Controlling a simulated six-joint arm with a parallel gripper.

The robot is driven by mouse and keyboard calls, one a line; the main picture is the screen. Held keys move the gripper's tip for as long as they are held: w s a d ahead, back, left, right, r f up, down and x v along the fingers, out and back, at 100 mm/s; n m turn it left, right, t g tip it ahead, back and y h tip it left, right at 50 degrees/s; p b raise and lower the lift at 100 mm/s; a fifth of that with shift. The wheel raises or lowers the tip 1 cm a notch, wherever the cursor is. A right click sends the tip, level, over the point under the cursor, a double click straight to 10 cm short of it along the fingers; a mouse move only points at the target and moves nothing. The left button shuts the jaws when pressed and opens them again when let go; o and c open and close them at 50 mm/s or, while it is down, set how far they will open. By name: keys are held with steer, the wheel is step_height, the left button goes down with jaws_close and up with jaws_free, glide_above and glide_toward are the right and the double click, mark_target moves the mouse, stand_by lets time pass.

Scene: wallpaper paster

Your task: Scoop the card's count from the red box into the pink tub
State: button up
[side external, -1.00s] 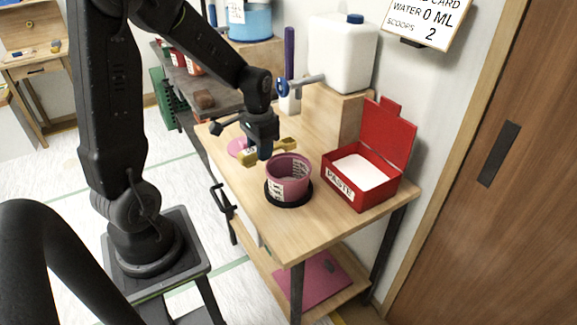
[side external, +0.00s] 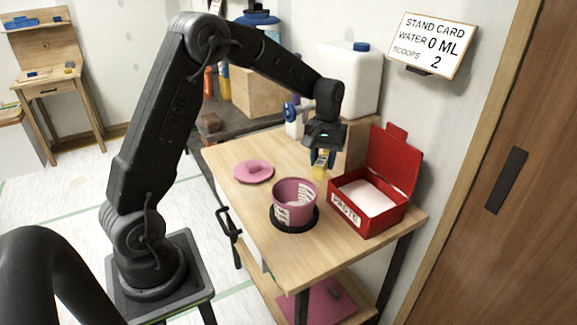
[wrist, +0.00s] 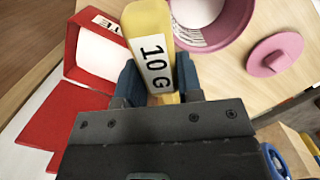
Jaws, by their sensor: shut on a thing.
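My gripper (side external: 321,155) is shut on a yellow scoop (side external: 319,172), raised above the table between the pink tub and the red box. In the wrist view the yellow scoop (wrist: 150,45) bears a "10 G" label between the blue fingers (wrist: 157,82); its contents cannot be seen. The pink tub (side external: 295,203) stands on a black ring on the table. The red box (side external: 350,222), labelled PASTE, is open with white powder (side external: 368,198) inside; it also shows in the wrist view (wrist: 72,45).
A pink lid (side external: 254,171) lies on the table (side external: 238,192) left of the tub. The table's front is clear.

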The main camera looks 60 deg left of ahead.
steer(key=w+d+n+h, duration=0.2)
steer(key=w+d+n, duration=0.7)
steer(key=w+d, duration=0.45)
steer(key=shift+a+f+t+h, duration=0.15)
steer(key=shift+a+f+h, duration=0.45)
steer(key=shift+f, duration=1.05)
steer(key=shift+a+f+t+h, duration=0.1)
steer(key=shift+a+f+h, duration=0.45)
steer(key=shift+f, duration=1.1)
steer(key=shift+a+f+t+h, duration=0.15)
steer(key=shift+a+f+h, duration=0.45)
steer(key=shift+f, duration=1.05)
steer(key=shift+d, duration=0.2)
steer(key=shift+d, duration=0.15)
steer(key=d+r+y, duration=0.3)
steer(key=r+y, duration=0.3)
steer(key=r, duration=0.1)
steer(key=shift+d+r+y, duration=0.15)
steer(key=shift+r+y, duration=0.1)
steer(key=shift+y, duration=0.1)
